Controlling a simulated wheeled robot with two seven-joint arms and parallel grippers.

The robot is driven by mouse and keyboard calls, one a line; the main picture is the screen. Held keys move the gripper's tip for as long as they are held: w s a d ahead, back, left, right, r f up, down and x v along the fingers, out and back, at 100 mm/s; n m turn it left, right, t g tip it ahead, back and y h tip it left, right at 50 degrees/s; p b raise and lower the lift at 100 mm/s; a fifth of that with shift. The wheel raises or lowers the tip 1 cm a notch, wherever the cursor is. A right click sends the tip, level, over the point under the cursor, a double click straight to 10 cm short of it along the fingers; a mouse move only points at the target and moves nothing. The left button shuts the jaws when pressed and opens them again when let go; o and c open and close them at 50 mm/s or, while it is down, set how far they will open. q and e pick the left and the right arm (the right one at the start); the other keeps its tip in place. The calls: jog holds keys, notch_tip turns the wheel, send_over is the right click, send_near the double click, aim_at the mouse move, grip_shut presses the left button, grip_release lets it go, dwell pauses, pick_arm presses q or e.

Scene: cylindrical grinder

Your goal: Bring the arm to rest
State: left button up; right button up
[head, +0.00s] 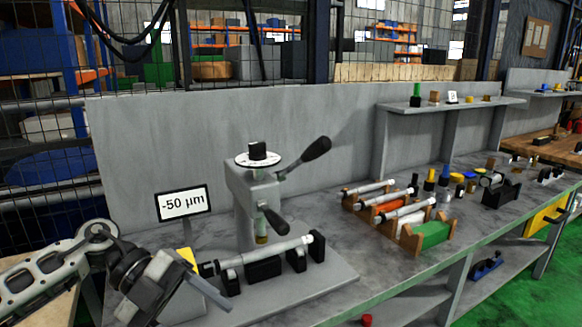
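My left arm comes in from the left edge, and its gripper (207,285) is low over the left end of the grey base plate. Its fingers look spread with nothing clearly between them; part of the gripper is hidden by its own body. Just beyond the fingers, a grey shaft (265,253) with dark ends rests on black supports (264,269) on the grinder's base plate (315,285). I cannot tell whether the gripper touches the shaft's left end. The grey grinder (253,200) stands behind the shaft, with black-handled levers. My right gripper is out of view.
A sign reading "-50 µm" (184,203) stands behind my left gripper. A wooden rack (410,236) with several shafts sits right of the grinder. Small parts and a black holder (501,194) lie farther right. The bench (350,254) is clear between grinder and rack.

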pick_arm(q)
jog(key=d+n+t+h, duration=0.6)
jog(key=d+t+h, duration=0.1)
jog(key=d+h, duration=0.25)
jog(key=a+f+n+t+y, duration=0.3)
jog(key=f+n+t+y, duration=0.35)
jog(key=n, duration=0.25)
jog(key=a+f+n+t+y, duration=0.3)
jog(key=f+n+t+y, duration=0.4)
jog(key=n, duration=0.3)
jog(key=s+a+f+n+g+y, duration=0.2)
jog(key=s+f+g, duration=0.1)
jog(key=s+f, duration=0.3)
jog(key=s+a+f+n+g+y, duration=0.2)
jog(key=s+a+f+g+y, duration=0.1)
jog(key=s+f, duration=0.3)
notch_tip(320, 180, down, 3)
jog(key=shift+s+r+g, duration=0.1)
jog(key=shift+s+g, duration=0.2)
jog(key=shift+g, duration=0.05)
